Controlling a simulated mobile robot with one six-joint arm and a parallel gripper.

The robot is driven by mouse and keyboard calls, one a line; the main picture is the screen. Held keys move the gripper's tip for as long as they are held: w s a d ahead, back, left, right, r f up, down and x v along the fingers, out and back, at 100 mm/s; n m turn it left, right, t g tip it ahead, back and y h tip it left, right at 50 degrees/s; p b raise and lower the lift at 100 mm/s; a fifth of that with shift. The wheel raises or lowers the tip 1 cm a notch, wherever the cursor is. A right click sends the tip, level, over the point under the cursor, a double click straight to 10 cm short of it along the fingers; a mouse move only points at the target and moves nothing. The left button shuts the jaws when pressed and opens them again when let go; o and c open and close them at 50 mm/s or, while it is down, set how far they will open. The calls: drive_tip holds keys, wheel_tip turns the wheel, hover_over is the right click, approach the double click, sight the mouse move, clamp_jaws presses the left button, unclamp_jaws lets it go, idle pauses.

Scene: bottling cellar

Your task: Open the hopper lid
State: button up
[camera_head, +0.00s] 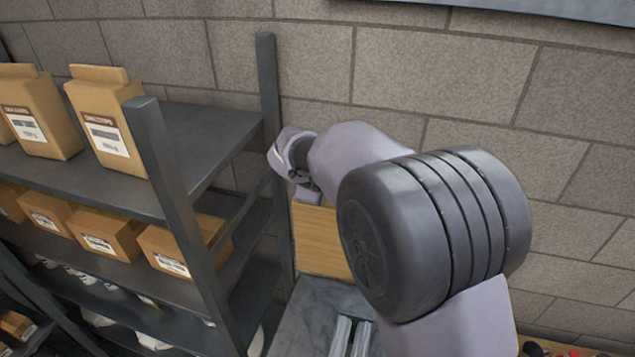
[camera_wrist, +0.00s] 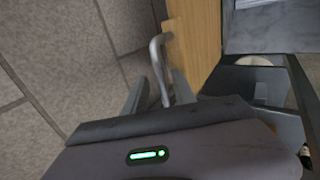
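A wooden panel (camera_head: 322,242), which looks like the hopper lid, stands beside the shelf end below my gripper in the head view. It also shows at the upper middle of the wrist view (camera_wrist: 195,40). A bent metal bar handle (camera_wrist: 158,58) is at its left edge. My gripper (camera_wrist: 158,88) has its two fingers apart, one on each side of the handle; I see a gap at the left finger. In the head view my arm hides much of the gripper, and the handle cannot be made out. The hopper's body is mostly hidden.
A dark metal shelf (camera_head: 188,150) with tan bags (camera_head: 108,120) and cardboard boxes (camera_head: 110,235) stands at left, its posts close to my gripper. A block wall (camera_head: 440,70) is behind. A grey surface (camera_head: 315,310) lies below the panel.

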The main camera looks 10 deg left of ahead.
drive_tip(key=b+v, duration=0.1)
drive_tip(key=v, duration=1.6)
drive_tip(key=shift+b, duration=0.4)
drive_tip(key=shift+w, duration=0.1)
drive_tip(key=s+d+f+m+g+b, duration=0.1)
drive_tip(key=s+d+f+m+b, duration=0.3)
drive_tip(key=d+f+b, duration=0.3)
drive_tip(key=s+d+f+m+y+b, duration=0.1)
drive_tip(key=s+d+f+m+b, duration=0.3)
drive_tip(key=f+b, duration=0.55)
drive_tip(key=s+d+f+m+g+b, duration=0.1)
drive_tip(key=s+d+f+m+b, duration=0.25)
drive_tip(key=d+f+b, duration=0.45)
drive_tip(key=s+d+f+m+b, duration=0.1)
drive_tip(key=s+f+m+b, duration=0.2)
drive_tip(key=f, duration=0.5)
drive_tip(key=s+d+f+m+y+b, duration=0.1)
drive_tip(key=s+d+f+m+b, duration=0.1)
drive_tip(key=s+f+b, duration=0.4)
drive_tip(key=s+d+f+m+b, duration=0.1)
drive_tip(key=s+f+m+b, duration=0.3)
drive_tip(key=f, duration=0.5)
drive_tip(key=m+b, duration=0.1)
drive_tip(key=b, duration=0.1)
drive_tip(key=shift+s+d+f+y+b, duration=0.2)
drive_tip(key=shift+s+f+y+b, duration=0.1)
drive_tip(key=shift+f+b, duration=0.1)
